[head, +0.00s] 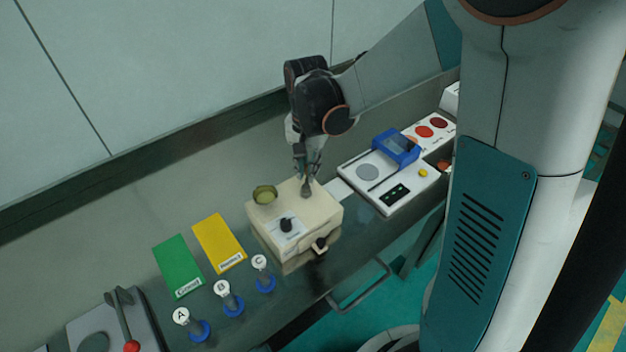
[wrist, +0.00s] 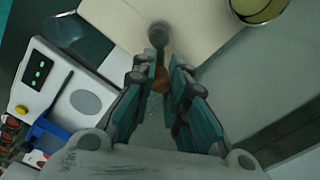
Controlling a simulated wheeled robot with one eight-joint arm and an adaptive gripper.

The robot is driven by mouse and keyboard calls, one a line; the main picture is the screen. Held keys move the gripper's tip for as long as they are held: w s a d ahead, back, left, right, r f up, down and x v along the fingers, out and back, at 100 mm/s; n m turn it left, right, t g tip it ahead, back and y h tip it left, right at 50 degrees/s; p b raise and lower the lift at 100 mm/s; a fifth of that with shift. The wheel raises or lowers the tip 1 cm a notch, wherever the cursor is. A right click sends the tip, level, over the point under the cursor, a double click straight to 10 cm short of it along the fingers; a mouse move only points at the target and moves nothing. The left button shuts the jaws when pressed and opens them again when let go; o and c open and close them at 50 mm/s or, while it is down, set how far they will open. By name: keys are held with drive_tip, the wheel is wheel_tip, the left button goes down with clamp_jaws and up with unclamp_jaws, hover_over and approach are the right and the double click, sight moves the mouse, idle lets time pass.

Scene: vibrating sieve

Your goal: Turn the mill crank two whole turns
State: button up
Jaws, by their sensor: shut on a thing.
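The mill (head: 325,213) is a cream box on the bench, with an olive-green cup (head: 264,194) on its top. A small grey crank (head: 306,191) sits on the mill's top; in the wrist view its round grey end (wrist: 157,35) shows just beyond my fingertips. My gripper (head: 307,172) points down over the back right of the mill top. In the wrist view my gripper (wrist: 163,80) is shut on the crank's brownish handle (wrist: 160,79), which shows between the two fingers. The fingers hide part of the crank.
A black dial (head: 286,225) and a dark front knob (head: 320,244) are on the mill. To its right stands a white panel (head: 352,183) with a blue frame (head: 396,149). Green (head: 179,265) and yellow (head: 219,243) cards and several labelled blue-based holders (head: 233,304) lie left.

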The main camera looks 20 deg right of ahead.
drive_tip(key=shift+s, duration=0.15)
drive_tip(key=shift+s+d, duration=0.6)
